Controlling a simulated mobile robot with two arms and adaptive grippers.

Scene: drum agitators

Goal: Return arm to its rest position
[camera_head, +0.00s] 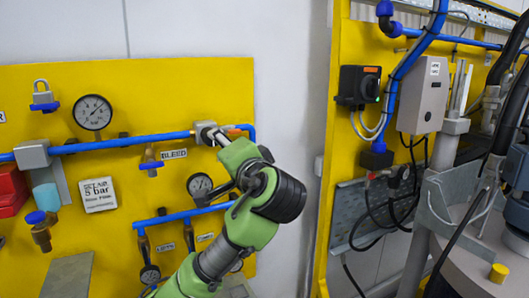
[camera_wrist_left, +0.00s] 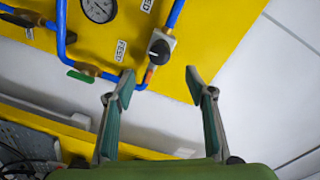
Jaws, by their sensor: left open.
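My left arm (camera_head: 225,240), green with a dark wrist, reaches up from the bottom of the head view to the yellow panel. My left gripper (camera_wrist_left: 160,83) is open and empty in the left wrist view, its two fingers spread wide apart. A black valve knob (camera_wrist_left: 160,47) on a grey body lies beyond the fingertips, apart from them. In the head view the wrist hides most of the gripper, and a grey finger shows near the right end of the upper blue pipe. My right gripper is not in view.
The yellow panel (camera_head: 150,90) carries a large gauge (camera_head: 93,112), a padlock (camera_head: 43,95), blue pipes and a sign (camera_head: 98,194). At right, a yellow frame (camera_head: 342,180) holds a black switch box (camera_head: 359,86), a grey box (camera_head: 424,95) and cables. Bare wall lies between them.

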